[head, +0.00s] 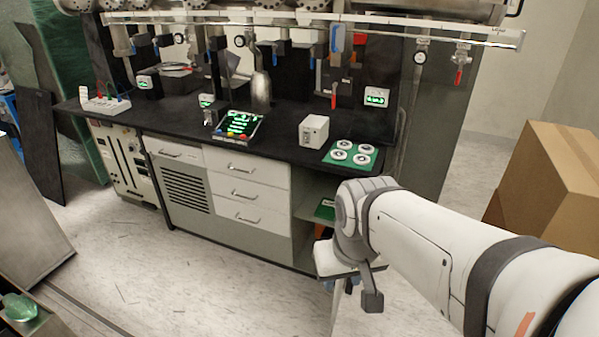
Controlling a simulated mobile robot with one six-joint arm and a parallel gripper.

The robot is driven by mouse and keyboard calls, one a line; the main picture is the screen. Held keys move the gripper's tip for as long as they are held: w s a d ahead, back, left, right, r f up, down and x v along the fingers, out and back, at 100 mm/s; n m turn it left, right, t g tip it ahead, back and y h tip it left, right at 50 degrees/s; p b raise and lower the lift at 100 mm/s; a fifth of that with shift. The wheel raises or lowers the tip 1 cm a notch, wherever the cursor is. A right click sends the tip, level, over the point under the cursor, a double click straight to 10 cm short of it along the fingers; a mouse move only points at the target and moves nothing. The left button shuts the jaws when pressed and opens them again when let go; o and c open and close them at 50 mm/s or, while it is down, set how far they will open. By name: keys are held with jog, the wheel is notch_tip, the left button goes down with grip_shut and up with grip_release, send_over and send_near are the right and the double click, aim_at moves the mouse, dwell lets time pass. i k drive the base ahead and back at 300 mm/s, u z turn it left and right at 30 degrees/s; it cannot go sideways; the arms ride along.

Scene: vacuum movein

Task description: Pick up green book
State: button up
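A small flat green item (325,208), which looks like the green book, lies on the open shelf at the right end of the lab bench. My arm hides part of that shelf, and the item's right side may be covered. My gripper (355,290) hangs in front of the bench's right end, lower than the green item and apart from it. One dark finger shows, but the other is not clear, so I cannot tell whether it is open or shut.
The black bench top (270,150) holds a green board (350,153) with white rings, a white box (314,130) and a lit panel (238,124). Cardboard boxes (550,185) stand at the right. The pale floor (190,285) before the drawers is clear.

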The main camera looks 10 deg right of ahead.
aim_at(326, 210)
jog(key=i, duration=0.95)
